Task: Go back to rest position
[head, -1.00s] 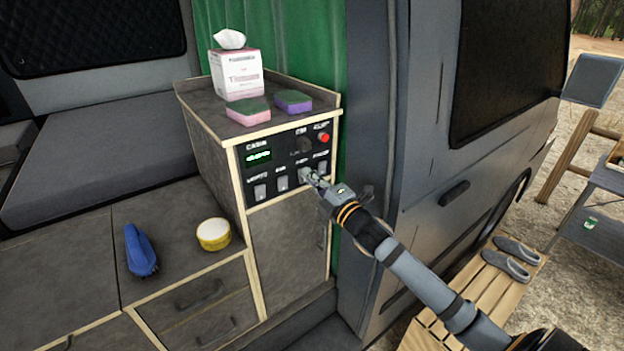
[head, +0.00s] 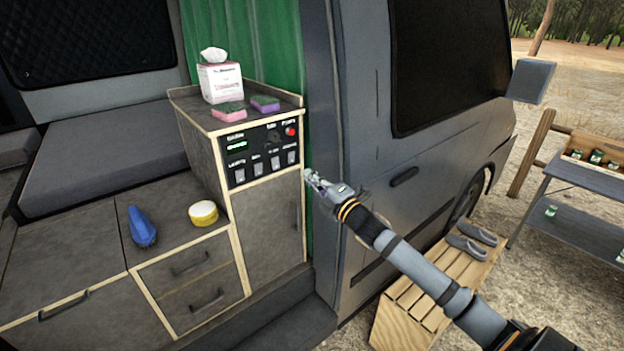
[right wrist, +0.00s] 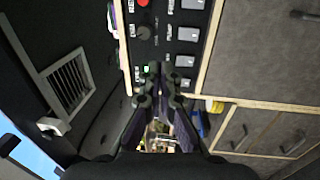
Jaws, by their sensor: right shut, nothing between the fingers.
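My right gripper (head: 312,178) is shut and empty. In the head view it hangs in front of the van's door pillar, just right of the cabinet and apart from the control panel (head: 262,157). The panel has a green display, a red button and a row of rocker switches. In the right wrist view the closed fingers (right wrist: 160,72) point toward the panel (right wrist: 166,40), which shows turned on its side. My left gripper is not in view.
A tissue box (head: 220,82) and two sponges (head: 229,109) stand on the cabinet. A blue brush (head: 141,227) and a yellow-rimmed round tin (head: 203,213) lie on the lower counter. Slippers (head: 468,245) rest on a slatted wooden step (head: 410,300). A table (head: 590,185) stands at right.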

